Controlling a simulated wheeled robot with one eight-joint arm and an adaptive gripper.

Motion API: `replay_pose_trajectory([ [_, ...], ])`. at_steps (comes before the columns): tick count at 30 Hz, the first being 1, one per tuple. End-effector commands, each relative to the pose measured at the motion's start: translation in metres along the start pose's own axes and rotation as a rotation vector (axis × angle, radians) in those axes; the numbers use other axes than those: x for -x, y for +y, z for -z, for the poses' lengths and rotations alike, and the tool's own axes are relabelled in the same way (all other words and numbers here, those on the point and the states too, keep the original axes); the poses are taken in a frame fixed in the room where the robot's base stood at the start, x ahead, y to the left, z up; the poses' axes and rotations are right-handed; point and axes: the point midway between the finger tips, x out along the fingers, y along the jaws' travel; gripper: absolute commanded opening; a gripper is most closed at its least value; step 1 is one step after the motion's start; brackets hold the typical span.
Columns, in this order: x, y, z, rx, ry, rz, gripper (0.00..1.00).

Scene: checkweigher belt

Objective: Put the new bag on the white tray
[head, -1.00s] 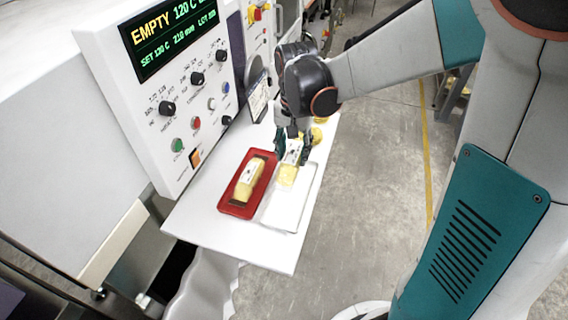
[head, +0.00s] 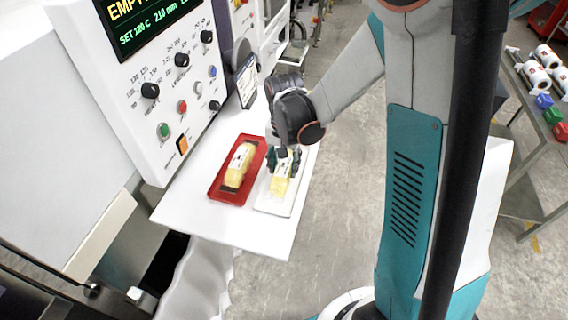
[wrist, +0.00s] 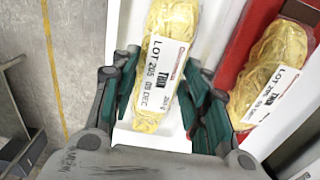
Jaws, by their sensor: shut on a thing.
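My gripper (wrist: 158,100) is shut on a yellow bag (wrist: 172,25) with a white lot label, its fingers on either side of the bag. In the head view this bag (head: 280,185) is over the white tray (head: 290,205); I cannot tell whether it touches the tray floor. The white tray also shows under the bag in the wrist view (wrist: 208,45). A second yellow bag (head: 238,165) with a label lies in the red tray (head: 228,197), left of the white one. That second bag (wrist: 270,70) shows at the right of the wrist view.
Both trays sit on a white table (head: 190,220) below a control panel (head: 175,95) with knobs and buttons. A small screen (head: 247,82) stands behind the trays. A grey bench (head: 535,130) with rolls and coloured blocks is at the right.

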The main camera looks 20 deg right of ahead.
Motion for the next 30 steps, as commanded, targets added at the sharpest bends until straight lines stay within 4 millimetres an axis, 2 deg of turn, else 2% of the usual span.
replay_pose_trajectory([
  [6,-0.004,0.000,0.000,0.000,0.000,0.000,0.11],
  [7,-0.003,0.000,0.000,0.000,0.000,0.000,0.47],
  [9,-0.002,0.000,0.000,0.000,0.000,0.000,0.62],
  [22,0.002,0.000,0.000,0.000,0.000,0.000,0.62],
  [26,0.019,0.000,0.000,0.000,0.000,0.000,0.62],
  [30,0.049,0.000,-0.001,0.000,0.000,0.000,0.62],
])
